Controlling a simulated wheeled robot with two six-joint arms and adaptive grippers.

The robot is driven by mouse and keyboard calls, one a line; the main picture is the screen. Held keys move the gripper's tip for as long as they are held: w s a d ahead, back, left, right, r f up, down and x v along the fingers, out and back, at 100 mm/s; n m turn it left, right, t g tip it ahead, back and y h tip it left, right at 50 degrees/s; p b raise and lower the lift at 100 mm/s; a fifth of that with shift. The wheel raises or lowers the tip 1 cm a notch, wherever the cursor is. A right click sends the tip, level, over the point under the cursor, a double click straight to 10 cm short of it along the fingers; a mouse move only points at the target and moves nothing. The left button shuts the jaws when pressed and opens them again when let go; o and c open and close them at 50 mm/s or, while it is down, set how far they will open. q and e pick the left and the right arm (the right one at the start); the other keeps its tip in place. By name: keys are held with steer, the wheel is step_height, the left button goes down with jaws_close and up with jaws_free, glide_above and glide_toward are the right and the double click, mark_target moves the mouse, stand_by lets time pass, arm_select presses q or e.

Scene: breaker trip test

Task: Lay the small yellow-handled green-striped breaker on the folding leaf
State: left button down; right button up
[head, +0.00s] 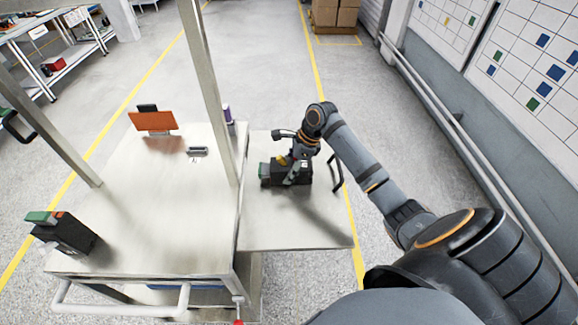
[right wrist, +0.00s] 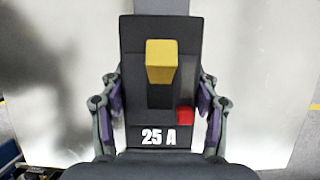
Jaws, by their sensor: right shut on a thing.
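The small breaker (head: 304,174) is a dark block with a green end and a yellow handle, over the folding leaf (head: 290,228) on the right of the bench. My right gripper (head: 291,176) is shut on it. In the right wrist view the breaker (right wrist: 147,100) lies between both fingers, with its yellow handle, a red button and a "25 A" label facing the camera. Its green stripe is not visible there. I cannot tell whether its underside touches the leaf. My left gripper is not in view.
Another dark breaker (head: 66,235) with a green and red top is at the bench's front left. An orange panel (head: 153,122) and a small grey device (head: 198,151) are further back. A metal post (head: 207,85) rises between bench and leaf. The leaf's front is clear.

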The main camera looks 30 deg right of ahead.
steer(key=o, duration=1.7)
steer(key=shift+d+r, duration=0.1)
steer(key=shift+r, duration=0.1)
steer(key=b+v, duration=0.2)
steer(key=v, duration=0.8)
steer(key=shift+s+d+r, duration=0.1)
steer(key=shift+s+r, duration=0.05)
steer(key=shift+s+d+r, duration=0.1)
steer(key=shift+d+r, duration=0.05)
steer(key=shift+r, duration=0.5)
steer(key=shift+f, duration=0.1)
